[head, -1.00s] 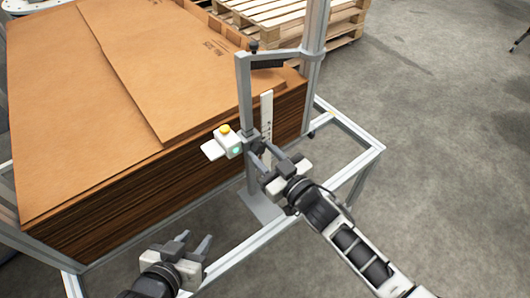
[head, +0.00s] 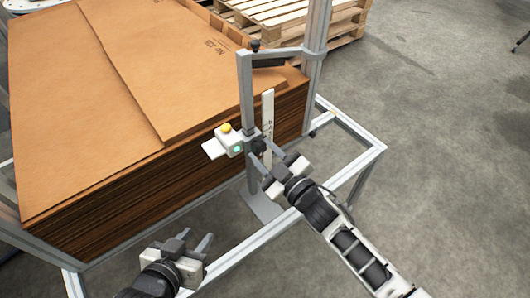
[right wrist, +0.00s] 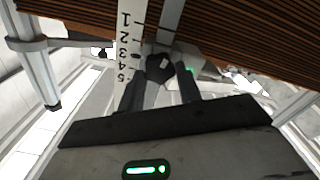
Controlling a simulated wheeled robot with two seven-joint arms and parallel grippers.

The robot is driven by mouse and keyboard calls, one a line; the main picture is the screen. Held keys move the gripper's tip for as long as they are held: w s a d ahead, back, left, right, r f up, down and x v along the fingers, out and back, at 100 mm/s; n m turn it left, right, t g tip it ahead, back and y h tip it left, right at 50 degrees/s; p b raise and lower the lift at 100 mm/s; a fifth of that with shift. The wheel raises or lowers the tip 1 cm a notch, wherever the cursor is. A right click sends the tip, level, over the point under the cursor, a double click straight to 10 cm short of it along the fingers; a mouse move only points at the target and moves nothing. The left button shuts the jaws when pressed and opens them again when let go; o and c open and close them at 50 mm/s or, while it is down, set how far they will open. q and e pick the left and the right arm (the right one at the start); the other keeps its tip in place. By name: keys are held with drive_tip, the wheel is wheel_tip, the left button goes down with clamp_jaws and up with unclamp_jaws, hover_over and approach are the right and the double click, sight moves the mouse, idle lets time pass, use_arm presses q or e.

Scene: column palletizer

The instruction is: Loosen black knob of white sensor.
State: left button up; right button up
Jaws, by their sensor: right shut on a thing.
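The white sensor (head: 232,141) is on the upright grey post, beside the cardboard stack. It has a yellow top button, a green light and a white plate to its left. My right gripper (head: 262,151) is at the post, just right of the sensor. In the right wrist view, the black knob (right wrist: 159,68) sits between the fingers of the right gripper (right wrist: 158,88), which is shut on it. The knob is hard to make out in the head view behind the fingers. My left gripper (head: 197,243) is open and empty at the lower left, apart from the sensor.
A white numbered scale (head: 267,112) stands upright beside the post (head: 245,90), close to my right gripper. The cardboard stack (head: 110,205) fills the left. A metal frame rail (head: 235,256) runs in front. Open floor (head: 440,150) lies to the right.

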drive_tip(key=o, duration=1)
drive_tip(key=v, duration=1.6)
drive_tip(key=shift+r, duration=0.1)
drive_tip(key=s+d+f+m+g+h, duration=0.3)
drive_tip(key=m+h, duration=0.4)
drive_tip(key=m, duration=0.3)
wheel_tip(320, 180, down, 3)
drive_tip(key=shift+s+d+r+g, duration=0.2)
drive_tip(key=shift+s+d+g, duration=0.25)
drive_tip(key=shift+s, duration=0.7)
